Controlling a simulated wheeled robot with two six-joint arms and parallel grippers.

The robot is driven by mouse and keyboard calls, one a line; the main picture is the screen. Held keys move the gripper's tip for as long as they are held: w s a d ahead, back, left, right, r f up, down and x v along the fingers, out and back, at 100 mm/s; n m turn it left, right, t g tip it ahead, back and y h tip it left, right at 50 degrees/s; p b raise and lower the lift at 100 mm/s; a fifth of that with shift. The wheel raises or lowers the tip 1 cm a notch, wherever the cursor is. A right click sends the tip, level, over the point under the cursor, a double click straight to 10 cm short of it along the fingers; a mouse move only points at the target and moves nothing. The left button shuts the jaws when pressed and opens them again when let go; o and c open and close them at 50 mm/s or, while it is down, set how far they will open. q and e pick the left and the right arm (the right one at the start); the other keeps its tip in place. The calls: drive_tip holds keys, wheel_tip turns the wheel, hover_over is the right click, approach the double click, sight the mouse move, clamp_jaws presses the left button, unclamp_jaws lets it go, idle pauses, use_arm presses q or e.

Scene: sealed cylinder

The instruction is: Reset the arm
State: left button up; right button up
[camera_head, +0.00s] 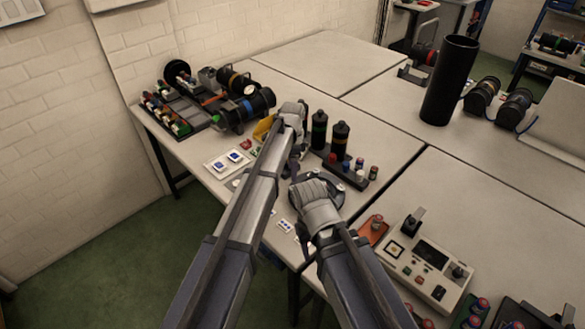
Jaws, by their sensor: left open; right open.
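Both of my arms reach in from the bottom edge over the near tables. My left gripper (297,150) is the higher one, over the table beside two dark bottles; its fingers are small and partly hidden by its wrist. My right gripper (316,188) is lower and a little to the right, over a dark round piece near the table's front edge. Its fingers are mostly hidden behind the wrist. I see nothing held in either gripper.
Two dark bottles (340,141) stand on a rack with small capped vials. A dark cylinder assembly (245,108) and a vial rack lie at the left. A tall black cylinder (449,80) stands farther right. A control box (425,262) sits at the lower right. The back tabletop is clear.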

idle(0.3)
use_arm(q)
drive_tip(key=s+a+n, duration=0.8)
drive_tip(key=s, duration=0.5)
drive_tip(key=s+a+n, duration=0.8)
drive_tip(key=s+a, duration=0.1)
drive_tip(key=s, duration=0.4)
drive_tip(key=s+d+m+y, duration=0.1)
drive_tip(key=s+d+m, duration=0.2)
drive_tip(key=d, duration=0.8)
drive_tip(key=shift+s+m, duration=0.4)
drive_tip(key=shift+s, duration=0.75)
